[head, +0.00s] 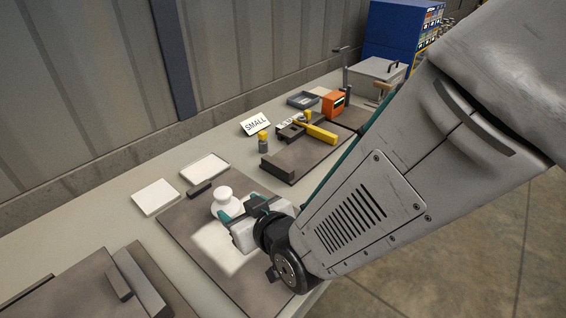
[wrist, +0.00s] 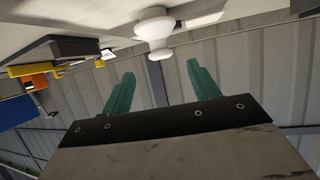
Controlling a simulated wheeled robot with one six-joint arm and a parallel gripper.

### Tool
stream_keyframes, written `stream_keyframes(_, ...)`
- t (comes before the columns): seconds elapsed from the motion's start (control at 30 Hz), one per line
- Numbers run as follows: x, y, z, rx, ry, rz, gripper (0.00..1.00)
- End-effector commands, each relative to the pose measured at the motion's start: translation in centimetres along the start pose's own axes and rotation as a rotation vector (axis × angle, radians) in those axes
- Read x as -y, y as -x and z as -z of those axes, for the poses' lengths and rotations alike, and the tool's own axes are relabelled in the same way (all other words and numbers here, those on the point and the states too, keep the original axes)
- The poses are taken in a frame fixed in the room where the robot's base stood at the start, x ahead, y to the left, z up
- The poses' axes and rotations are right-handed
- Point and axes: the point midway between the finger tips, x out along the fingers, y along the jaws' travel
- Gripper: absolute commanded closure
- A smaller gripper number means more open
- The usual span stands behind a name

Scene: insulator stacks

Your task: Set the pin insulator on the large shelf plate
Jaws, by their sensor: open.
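The white pin insulator (head: 224,200) stands upright on a dark mat (head: 175,226) in the head view. In the wrist view the pin insulator (wrist: 155,30) appears inverted, ahead of and between the fingertips. My gripper (head: 238,213) has teal fingers and is close beside the insulator on its right; the near finger partly overlaps it. In the wrist view my gripper (wrist: 160,75) is open with nothing between its fingers. Two pale square plates, one at the left (head: 155,196) and one with a rim (head: 204,167), lie behind the mat. I cannot tell which surface is the large shelf plate.
A SMALL sign (head: 255,124) stands near the wall. Dark grey blocks (head: 138,280) lie at front left. My arm hides the bench's right side.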

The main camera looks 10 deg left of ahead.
Motion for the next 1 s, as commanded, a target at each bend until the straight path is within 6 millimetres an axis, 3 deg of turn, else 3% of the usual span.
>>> stream_keyframes(0.27,-0.5,0.2,0.2,0.006,-0.005,-0.006,0.39)
stream_keyframes(0.37,-2.9,0.9,0.8,0.047,-0.029,-0.038,0.39)
stream_keyframes(0.47,-7.5,3.0,1.6,0.137,-0.078,-0.099,0.39)
stream_keyframes(0.6,-15.1,9.1,2.0,0.315,-0.181,-0.209,0.39)
stream_keyframes(0.73,-20.2,16.9,1.3,0.487,-0.292,-0.309,0.39)
stream_keyframes(0.87,-22.8,25.9,-0.1,0.656,-0.424,-0.409,0.39)
stream_keyframes(1.0,-22.6,34.9,-1.8,0.815,-0.57,-0.497,0.39)
